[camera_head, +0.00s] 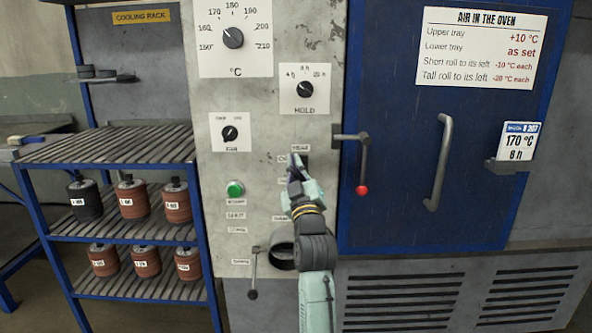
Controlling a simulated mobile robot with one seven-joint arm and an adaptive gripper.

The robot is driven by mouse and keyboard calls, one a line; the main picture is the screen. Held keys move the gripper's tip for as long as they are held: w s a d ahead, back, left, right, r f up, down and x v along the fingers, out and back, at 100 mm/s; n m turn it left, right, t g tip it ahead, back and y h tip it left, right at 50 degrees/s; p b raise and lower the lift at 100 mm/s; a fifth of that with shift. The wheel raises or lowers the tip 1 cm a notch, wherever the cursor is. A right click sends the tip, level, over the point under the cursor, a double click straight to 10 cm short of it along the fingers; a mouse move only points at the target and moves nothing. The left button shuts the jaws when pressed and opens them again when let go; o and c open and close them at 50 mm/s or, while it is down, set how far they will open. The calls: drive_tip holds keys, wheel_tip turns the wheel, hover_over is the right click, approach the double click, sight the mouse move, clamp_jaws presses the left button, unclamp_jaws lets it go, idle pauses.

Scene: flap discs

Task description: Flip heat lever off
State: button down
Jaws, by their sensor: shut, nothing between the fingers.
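The grey control panel (262,190) stands between the rack and the blue oven door. A small label that seems to read HEAT (301,148) is on it, right of its middle. My gripper (296,160) is shut and empty, with its fingertips just below that label, at or very near the panel. A dark patch (304,160) shows beside the fingertips; it may be part of the heat lever or its slot. The lever itself is mostly hidden behind my gripper, so its position cannot be told. I cannot tell whether the fingertips touch it.
Right of my gripper, a door latch with a red knob (362,189) and a door handle (438,163) stick out. A green button (235,188), a fan dial (230,133), a hold dial (305,90) and a lower lever (254,272) are on the panel. The cooling rack (125,160) stands left.

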drive_tip(key=shift+s+f+t+b, duration=0.3)
drive_tip(key=shift+f+t+b, duration=0.45)
drive_tip(key=shift+b, duration=1.75)
drive_tip(key=shift+n+t+y, duration=0.6)
drive_tip(key=shift+t+y, duration=0.1)
drive_tip(key=shift+t, duration=0.25)
drive_tip(key=f+b, duration=0.2)
drive_tip(key=b, duration=0.4)
drive_tip(key=s+f+b, duration=0.1)
drive_tip(key=f+b, duration=0.1)
drive_tip(key=b, duration=0.4)
drive_tip(key=shift+f, duration=0.4)
